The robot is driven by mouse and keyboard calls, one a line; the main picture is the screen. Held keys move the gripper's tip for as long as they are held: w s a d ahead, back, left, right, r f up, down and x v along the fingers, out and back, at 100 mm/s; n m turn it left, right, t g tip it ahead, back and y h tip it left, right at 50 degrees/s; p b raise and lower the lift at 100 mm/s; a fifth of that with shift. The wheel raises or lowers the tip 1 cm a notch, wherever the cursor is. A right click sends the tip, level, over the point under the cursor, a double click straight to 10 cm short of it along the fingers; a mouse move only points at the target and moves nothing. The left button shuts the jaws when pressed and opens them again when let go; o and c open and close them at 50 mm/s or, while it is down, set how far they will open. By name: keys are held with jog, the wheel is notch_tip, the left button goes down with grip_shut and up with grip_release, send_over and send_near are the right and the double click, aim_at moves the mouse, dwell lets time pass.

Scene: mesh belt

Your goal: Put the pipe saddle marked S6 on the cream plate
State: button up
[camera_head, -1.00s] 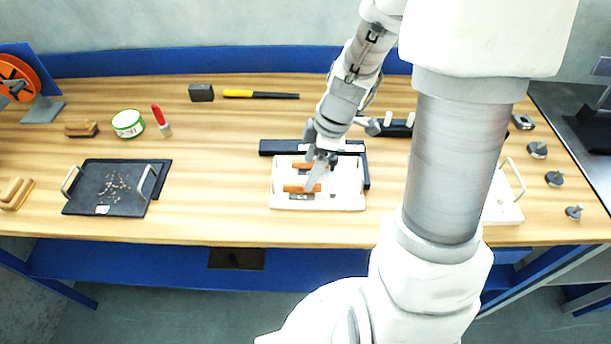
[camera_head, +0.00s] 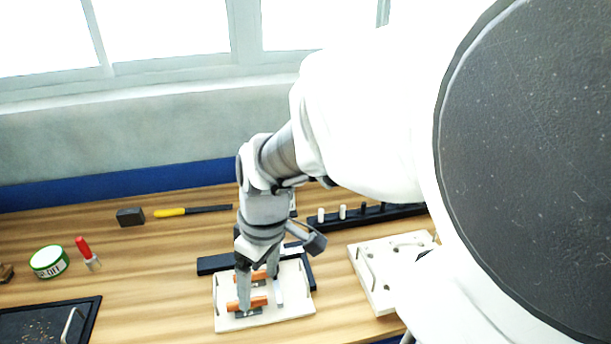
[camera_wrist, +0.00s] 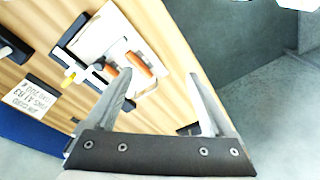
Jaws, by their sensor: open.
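Two orange pieces that look like pipe saddles (camera_head: 258,303) lie on a pale tray (camera_head: 290,310) on the bench; the second one (camera_head: 258,275) sits behind the first. No S6 marking can be read. In the wrist view an orange piece (camera_wrist: 138,64) shows by the left finger. My gripper (camera_head: 258,290) is open, its fingers over the tray and partly covering the pieces; whether they touch cannot be told. In the wrist view my gripper (camera_wrist: 161,80) has its fingers wide apart with nothing held between them. A cream plate with holes (camera_head: 378,292) lies to the right, partly hidden by my arm.
Black bars (camera_head: 215,264) lie behind the tray. A dark rack with pale pegs (camera_head: 395,211) stands behind the cream plate. A printed card (camera_wrist: 32,100) shows in the wrist view.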

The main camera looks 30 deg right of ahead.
jog(key=s+r+m+t+h, duration=0.1)
jog(key=s+r+m+t, duration=0.3)
jog(key=r, duration=0.6)
jog(key=shift+s+a+r+m+t, duration=0.25)
jog(key=shift+s+m+t, duration=0.15)
jog(key=shift+s+m, duration=0.55)
